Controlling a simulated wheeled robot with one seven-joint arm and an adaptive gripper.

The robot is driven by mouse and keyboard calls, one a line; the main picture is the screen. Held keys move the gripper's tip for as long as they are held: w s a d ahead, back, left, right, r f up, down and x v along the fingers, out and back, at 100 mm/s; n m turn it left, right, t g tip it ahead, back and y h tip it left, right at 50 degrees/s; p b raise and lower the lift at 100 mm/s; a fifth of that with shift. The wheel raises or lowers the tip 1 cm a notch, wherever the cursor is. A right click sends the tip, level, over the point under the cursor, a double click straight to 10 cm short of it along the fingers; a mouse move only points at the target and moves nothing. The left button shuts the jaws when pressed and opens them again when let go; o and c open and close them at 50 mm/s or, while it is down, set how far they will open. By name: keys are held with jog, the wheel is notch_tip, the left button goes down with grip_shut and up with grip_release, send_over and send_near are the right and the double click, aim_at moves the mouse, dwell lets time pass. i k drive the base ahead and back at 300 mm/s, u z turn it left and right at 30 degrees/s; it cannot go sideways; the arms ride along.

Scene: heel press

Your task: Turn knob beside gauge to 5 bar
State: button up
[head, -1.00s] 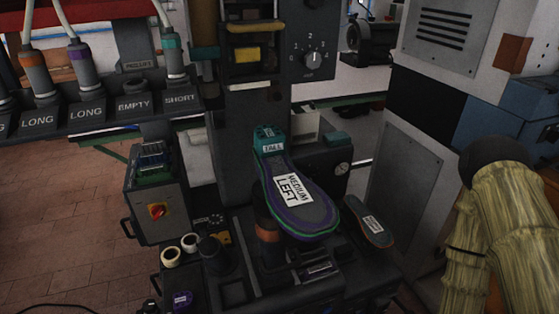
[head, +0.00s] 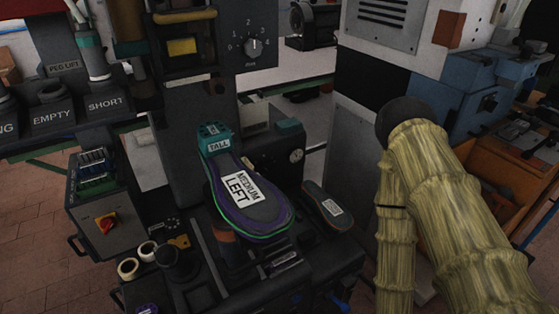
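My arm in a yellowish sleeve (head: 440,200) fills the right side. My gripper is not in view.
A last labelled MEDIUM LEFT (head: 246,190) stands on the press, in front and left of the gauge. A small labelled sole (head: 328,205) lies to its right. A control box with a red switch (head: 107,223) stands left. An orange workbench (head: 510,160) is at right.

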aim_at(267, 169)
jog(key=z, duration=0.45)
jog(key=k, duration=0.85)
jog(key=u, duration=0.7)
jog(key=i, duration=1)
